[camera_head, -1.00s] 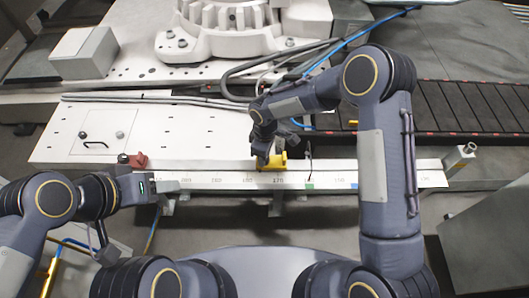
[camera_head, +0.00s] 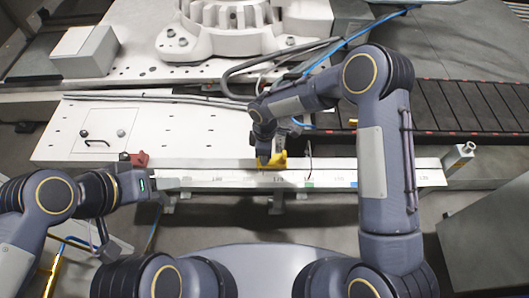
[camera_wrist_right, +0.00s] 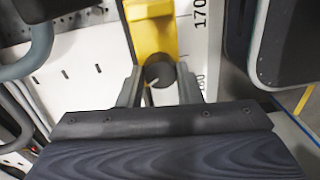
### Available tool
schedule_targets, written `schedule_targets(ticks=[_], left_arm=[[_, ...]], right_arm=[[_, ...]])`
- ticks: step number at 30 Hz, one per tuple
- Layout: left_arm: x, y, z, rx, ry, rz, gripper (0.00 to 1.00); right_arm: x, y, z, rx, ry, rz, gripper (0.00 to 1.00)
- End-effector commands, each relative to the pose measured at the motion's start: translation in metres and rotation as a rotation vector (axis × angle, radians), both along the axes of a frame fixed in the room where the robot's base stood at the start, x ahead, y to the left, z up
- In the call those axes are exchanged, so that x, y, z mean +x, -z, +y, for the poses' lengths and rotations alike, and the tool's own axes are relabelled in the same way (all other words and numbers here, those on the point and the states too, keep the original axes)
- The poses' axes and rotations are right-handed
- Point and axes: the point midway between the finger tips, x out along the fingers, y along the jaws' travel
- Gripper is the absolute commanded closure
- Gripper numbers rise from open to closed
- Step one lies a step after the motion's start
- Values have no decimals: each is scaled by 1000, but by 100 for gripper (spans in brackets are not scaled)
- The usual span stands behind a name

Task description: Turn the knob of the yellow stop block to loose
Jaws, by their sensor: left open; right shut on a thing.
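The yellow stop block (camera_head: 280,160) sits on the white scale rail (camera_head: 225,184) near the middle of the head view. In the right wrist view the yellow block (camera_wrist_right: 152,38) stands above a dark round knob (camera_wrist_right: 159,72) with a light pointer line. My right gripper (camera_wrist_right: 160,88) is shut on the knob, one finger on each side of it. In the head view my right gripper (camera_head: 264,158) reaches down at the block and hides the knob. My left gripper (camera_head: 156,187) is open and empty near the rail's left end.
A red block (camera_head: 139,159) with a dark knob sits further left on the rail. A blue cable and grey hoses (camera_head: 300,60) run behind my right arm. A white perforated plate (camera_head: 60,130) lies behind the rail. Scale numbers such as 170 show beside the yellow block.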

Motion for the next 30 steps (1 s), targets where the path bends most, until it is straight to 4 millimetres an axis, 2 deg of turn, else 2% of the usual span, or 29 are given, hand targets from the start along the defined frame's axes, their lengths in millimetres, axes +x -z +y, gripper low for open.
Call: schedule_targets(ticks=[2, 3, 7, 17, 30], left_arm=[[0, 0, 0, 0, 0, 0, 49], [0, 0, 0, 0, 0, 0, 49], [0, 0, 0, 0, 0, 0, 49], [0, -1, 0, 0, 0, 0, 49], [0, -21, 0, 0, 0, 0, 49]], right_arm=[[1, -1, 0, 1, 1, -2, 91], [1, -1, 0, 1, 1, -2, 64], [0, 0, 0, 1, 1, -1, 47], [1, -4, 0, 1, 1, -1, 47], [4, -70, 0, 1, 0, -3, 47]])
